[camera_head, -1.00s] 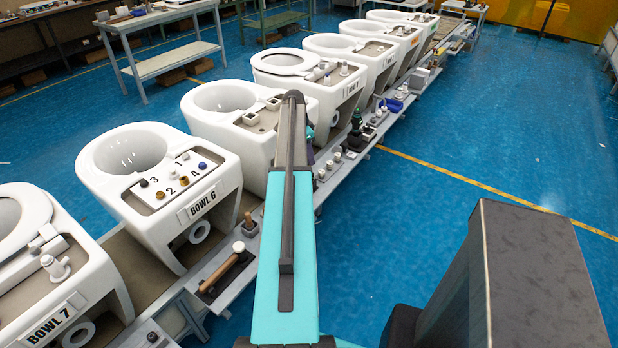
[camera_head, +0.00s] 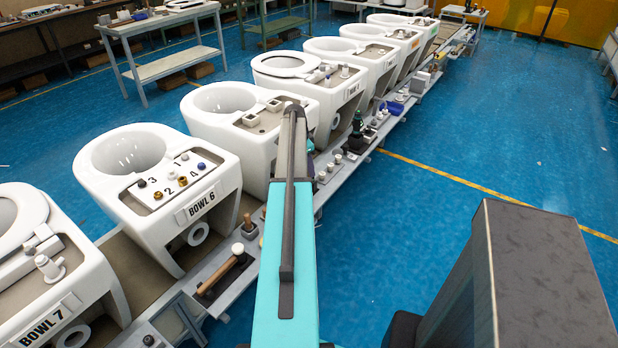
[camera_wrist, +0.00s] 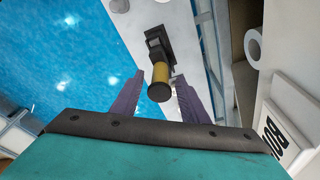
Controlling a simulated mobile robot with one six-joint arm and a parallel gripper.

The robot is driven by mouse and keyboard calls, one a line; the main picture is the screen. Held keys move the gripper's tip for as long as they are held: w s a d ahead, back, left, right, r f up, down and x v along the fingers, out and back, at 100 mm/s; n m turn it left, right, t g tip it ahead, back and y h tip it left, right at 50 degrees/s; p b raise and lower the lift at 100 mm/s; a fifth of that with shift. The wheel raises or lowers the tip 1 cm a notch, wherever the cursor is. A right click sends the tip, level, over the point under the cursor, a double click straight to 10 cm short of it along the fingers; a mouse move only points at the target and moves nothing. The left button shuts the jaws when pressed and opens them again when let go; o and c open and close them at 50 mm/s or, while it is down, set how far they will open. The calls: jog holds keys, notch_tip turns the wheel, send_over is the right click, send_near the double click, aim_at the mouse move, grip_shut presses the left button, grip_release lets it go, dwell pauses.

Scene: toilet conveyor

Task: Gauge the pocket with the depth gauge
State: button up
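In the wrist view, an upright tool with a brass-yellow cylinder and a dark round end (camera_wrist: 159,90) stands at a black holder on the pale ledge. It may be the depth gauge; I see no marking to confirm it. My gripper (camera_wrist: 158,80) is open, its two purple fingers either side of the dark end in the picture. No contact shows, and I cannot tell the height gap. In the head view my arm hides this tool and most of my gripper. A bowl with two small square blocks (camera_head: 251,120) stands beside the arm; I cannot identify the pocket.
Bowl 6 (camera_head: 118,190) with numbered knobs and Bowl 7 (camera_head: 45,270) stand on the line at left. A wooden-handled tool (camera_head: 218,274) lies on the side ledge. A dark bottle-like item (camera_head: 356,132) stands farther along. Blue floor (camera_head: 470,150) at right is clear.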

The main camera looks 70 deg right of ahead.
jog(key=c, duration=0.8)
jog(key=shift+r+p, duration=0.35)
jog(key=shift+r, duration=0.35)
dwell(0.3)
jog(key=shift+r+p, duration=1.1)
jog(key=shift+r, duration=1.55)
